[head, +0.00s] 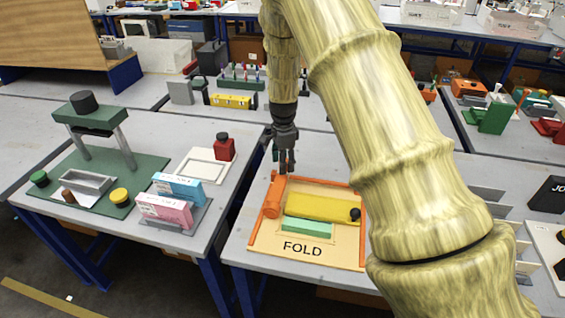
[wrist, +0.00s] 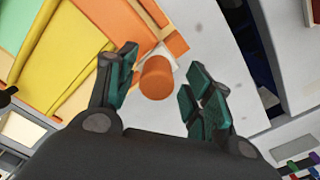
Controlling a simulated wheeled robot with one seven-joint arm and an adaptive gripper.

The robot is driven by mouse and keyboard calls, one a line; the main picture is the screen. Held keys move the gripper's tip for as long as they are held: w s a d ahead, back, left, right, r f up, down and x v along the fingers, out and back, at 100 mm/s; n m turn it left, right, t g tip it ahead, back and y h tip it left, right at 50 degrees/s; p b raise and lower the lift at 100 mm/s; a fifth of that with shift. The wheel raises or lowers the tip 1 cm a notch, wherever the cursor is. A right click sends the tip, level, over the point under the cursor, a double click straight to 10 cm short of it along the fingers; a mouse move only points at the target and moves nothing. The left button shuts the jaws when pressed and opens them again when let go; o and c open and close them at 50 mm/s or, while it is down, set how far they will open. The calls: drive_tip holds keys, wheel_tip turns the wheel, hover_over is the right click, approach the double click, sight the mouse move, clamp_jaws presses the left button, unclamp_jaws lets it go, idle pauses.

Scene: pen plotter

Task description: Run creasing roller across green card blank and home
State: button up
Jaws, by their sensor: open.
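The fold board (head: 260,246) lies on the right-hand table, cream with orange rails and the word FOLD. The green card blank (head: 307,228) lies on it, in front of a yellow plate (head: 322,208) with a black knob; the green card also shows in the wrist view (wrist: 38,18). The orange creasing roller (head: 272,198) is at the board's left side. My gripper (head: 286,168) points down above the board's back left corner. In the wrist view, an orange cylinder (wrist: 156,78), apparently the roller's handle, lies between the open fingers (wrist: 163,68), with gaps on both sides.
The left table holds a green press (head: 98,120), a pink box (head: 165,209), a blue box (head: 178,187) and a red bottle (head: 224,147). A gap separates the tables. Grey upright plates (head: 487,195) stand right of the board. My arm hides part of the right side.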

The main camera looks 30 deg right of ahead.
wheel_tip(320, 180, up, 12)
drive_tip(key=shift+f, duration=0.2)
drive_tip(key=shift+a, duration=0.1)
idle(0.5)
